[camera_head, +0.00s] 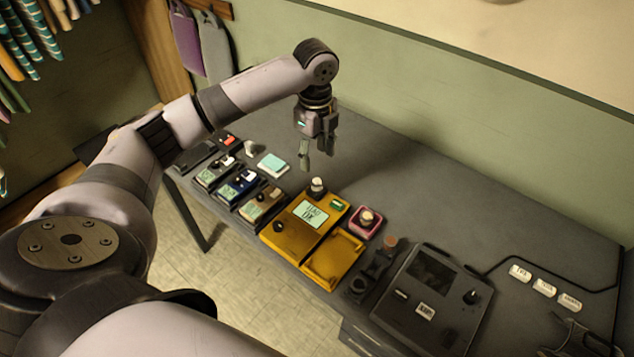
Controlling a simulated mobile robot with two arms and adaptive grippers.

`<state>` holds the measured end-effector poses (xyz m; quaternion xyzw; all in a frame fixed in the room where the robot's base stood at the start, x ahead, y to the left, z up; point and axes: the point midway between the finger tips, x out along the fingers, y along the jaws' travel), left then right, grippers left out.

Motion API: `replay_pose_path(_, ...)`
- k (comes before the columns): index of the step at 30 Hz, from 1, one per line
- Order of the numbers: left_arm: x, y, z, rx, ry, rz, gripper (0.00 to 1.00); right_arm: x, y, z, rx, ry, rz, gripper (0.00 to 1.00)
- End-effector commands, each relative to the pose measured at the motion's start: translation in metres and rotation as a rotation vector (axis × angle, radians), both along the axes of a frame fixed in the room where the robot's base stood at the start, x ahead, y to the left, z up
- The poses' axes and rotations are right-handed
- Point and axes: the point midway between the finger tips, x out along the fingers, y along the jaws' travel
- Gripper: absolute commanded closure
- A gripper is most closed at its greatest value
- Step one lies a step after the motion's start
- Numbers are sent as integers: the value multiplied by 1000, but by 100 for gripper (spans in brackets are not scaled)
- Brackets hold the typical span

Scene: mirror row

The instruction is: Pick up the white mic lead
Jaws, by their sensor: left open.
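My left gripper (318,150) hangs open and empty above the dark table, fingers pointing down, short of the wall. I cannot make out a white mic lead with certainty. A small whitish object (252,148) lies at the far left part of the table, left of the gripper; its shape is too small to tell. Several small white labelled pieces, such as this white block (520,273), sit in a row at the right of the table beside a black cable (540,256). My right gripper is not in view.
On the table (420,190) stand several small pedal boxes (215,172), a yellow device (305,215) with a yellow tray (333,260), a pink-rimmed box (366,221) and a large black device (430,300). A pale green square (273,164) lies near the gripper. The table's back strip is clear.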

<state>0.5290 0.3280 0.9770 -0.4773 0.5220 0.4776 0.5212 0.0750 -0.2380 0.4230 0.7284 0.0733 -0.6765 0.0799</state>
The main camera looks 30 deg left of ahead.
Motion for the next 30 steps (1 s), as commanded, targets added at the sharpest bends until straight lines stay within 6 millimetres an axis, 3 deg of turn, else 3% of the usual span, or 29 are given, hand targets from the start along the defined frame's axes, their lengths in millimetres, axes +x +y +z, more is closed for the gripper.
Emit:
replay_pose_path(3,-1,0,-21,0,3,0,49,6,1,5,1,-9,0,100)
replay_pose_path(9,0,-1,-36,0,-1,-1,49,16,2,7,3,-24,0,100)
replay_pose_path(21,-1,-3,-85,0,1,0,49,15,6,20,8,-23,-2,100)
replay_pose_path(30,-1,-3,-88,1,-2,-1,51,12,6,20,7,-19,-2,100)
